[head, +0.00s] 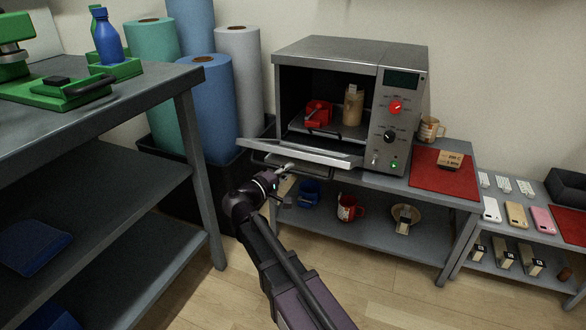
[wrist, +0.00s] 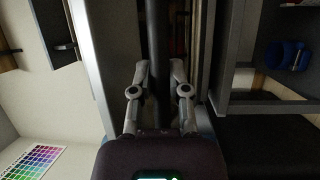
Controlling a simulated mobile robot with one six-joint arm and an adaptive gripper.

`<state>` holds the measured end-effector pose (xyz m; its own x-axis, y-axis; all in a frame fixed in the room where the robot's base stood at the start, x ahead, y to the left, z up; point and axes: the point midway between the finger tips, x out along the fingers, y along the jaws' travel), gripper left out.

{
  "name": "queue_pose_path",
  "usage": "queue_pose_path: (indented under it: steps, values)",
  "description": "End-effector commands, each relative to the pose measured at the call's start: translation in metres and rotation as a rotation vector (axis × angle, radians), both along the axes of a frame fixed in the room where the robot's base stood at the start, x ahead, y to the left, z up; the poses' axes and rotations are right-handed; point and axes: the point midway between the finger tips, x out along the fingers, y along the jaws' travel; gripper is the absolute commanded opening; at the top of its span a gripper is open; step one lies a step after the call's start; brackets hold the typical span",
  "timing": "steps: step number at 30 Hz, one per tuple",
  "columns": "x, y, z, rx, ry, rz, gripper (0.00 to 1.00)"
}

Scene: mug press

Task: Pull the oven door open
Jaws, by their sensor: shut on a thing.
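The grey oven (head: 402,75) stands on a metal table. Its door (head: 300,152) is hinged at the bottom and lies folded down, close to level, with the inside of the oven exposed. The door's handle bar (head: 320,174) runs under its front edge. My gripper (head: 287,169) is at the left part of this handle, reached from the front. In the wrist view my gripper (wrist: 158,75) has a finger on each side of the dark bar (wrist: 157,45) and is shut on it. Exact finger contact is hard to see in the dark.
Inside the oven are a red object (head: 318,112) and a beige bottle-like object (head: 353,105). A mug (head: 430,130) and red mat (head: 430,178) are right of the oven. Paper rolls (head: 208,105) stand at left. Blue and red mugs (head: 348,208) are on the lower shelf.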

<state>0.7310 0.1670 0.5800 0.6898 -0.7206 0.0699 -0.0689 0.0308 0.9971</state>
Motion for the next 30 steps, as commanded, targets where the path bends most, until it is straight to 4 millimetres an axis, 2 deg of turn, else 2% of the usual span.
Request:
queue_pose_path:
  steps: [1,9,27,28,30]
  values:
    - [-0.002,0.002,-0.012,0.0,0.0,0.003,0.0]
    - [-0.006,0.003,-0.031,0.001,0.001,0.0,0.0]
    - [-0.008,0.001,-0.036,0.001,0.001,-0.004,0.0]
    - [-0.008,0.001,-0.036,0.001,0.001,-0.005,0.24]
    - [-0.008,0.001,-0.036,0.001,0.001,-0.005,0.45]
